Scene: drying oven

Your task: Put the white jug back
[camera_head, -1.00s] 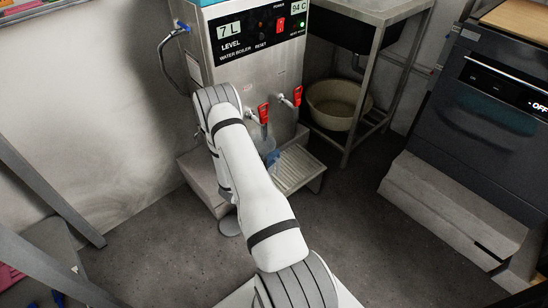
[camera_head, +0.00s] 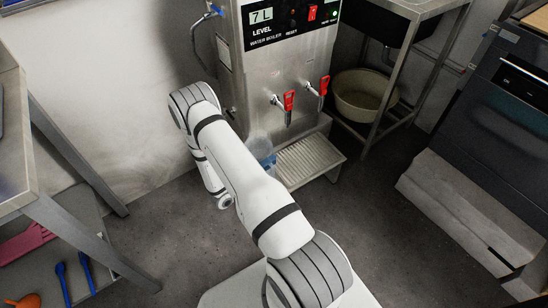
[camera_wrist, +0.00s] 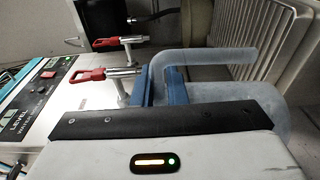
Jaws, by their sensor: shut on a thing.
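The white jug (camera_head: 258,145) is translucent and partly hidden behind my arm in the head view. It is beside the left end of the grooved drip tray (camera_head: 312,160), below and left of the boiler taps. My gripper (camera_head: 267,161) has blue fingers and is shut on the jug. In the wrist view, my gripper (camera_wrist: 154,84) is at the jug's pale handle (camera_wrist: 215,56), and part of the jug (camera_wrist: 270,108) shows beyond my wrist. I cannot tell from these views whether the jug holds water.
The steel water boiler (camera_head: 285,65) has two red-handled taps (camera_head: 289,100). A beige basin (camera_head: 362,92) sits on the shelf under a sink at right. A dark oven (camera_head: 490,105) stands far right. A steel table (camera_head: 15,150) is at left. Open floor lies in front.

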